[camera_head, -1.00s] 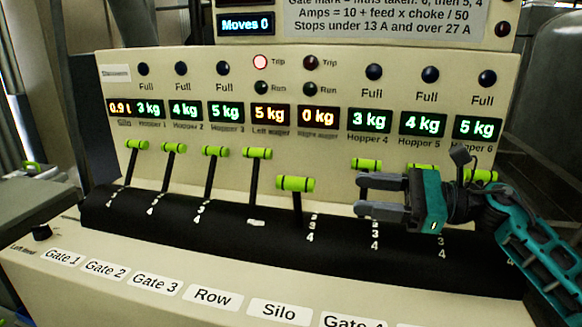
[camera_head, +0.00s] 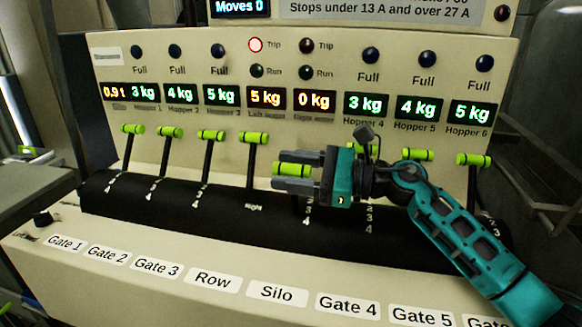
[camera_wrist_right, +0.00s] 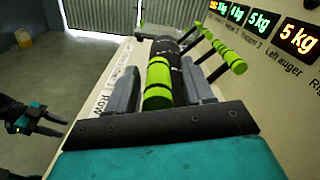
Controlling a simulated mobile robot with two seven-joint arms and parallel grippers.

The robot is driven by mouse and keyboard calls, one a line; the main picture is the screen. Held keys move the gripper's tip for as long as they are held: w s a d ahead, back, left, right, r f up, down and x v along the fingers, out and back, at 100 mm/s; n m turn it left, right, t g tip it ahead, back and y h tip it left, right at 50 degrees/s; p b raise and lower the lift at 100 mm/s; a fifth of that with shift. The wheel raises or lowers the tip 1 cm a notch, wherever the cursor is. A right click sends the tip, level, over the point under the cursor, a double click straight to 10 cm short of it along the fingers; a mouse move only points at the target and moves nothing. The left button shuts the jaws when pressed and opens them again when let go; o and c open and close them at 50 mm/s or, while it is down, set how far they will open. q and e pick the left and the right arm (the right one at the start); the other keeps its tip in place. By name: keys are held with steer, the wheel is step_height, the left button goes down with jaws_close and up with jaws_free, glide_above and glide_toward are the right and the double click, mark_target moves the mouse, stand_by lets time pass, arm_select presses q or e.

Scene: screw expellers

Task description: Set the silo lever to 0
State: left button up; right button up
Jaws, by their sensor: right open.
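The silo lever's green handle (camera_head: 293,169) stands in line with the "Silo" label (camera_head: 277,292), in the middle of the panel. My right gripper (camera_head: 278,170) is open at this handle, one finger above and one below it in the head view. In the right wrist view the green handle (camera_wrist_right: 157,85) lies between the two grey fingers, with gaps showing at its sides. The lever's shaft and most of its scale are hidden behind my gripper. My left gripper (camera_wrist_right: 62,121) shows only at the left edge of the right wrist view, its fingers apart and empty.
The Row lever (camera_head: 254,139) stands close on the left. Gate 3's lever (camera_head: 211,136) is beyond it. The gate levers on the right (camera_head: 473,160) are partly behind my right arm. Displays (camera_head: 267,97) and lamps line the panel above; a red Trip lamp (camera_head: 255,45) is lit.

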jaws_close()
stand_by(0.5)
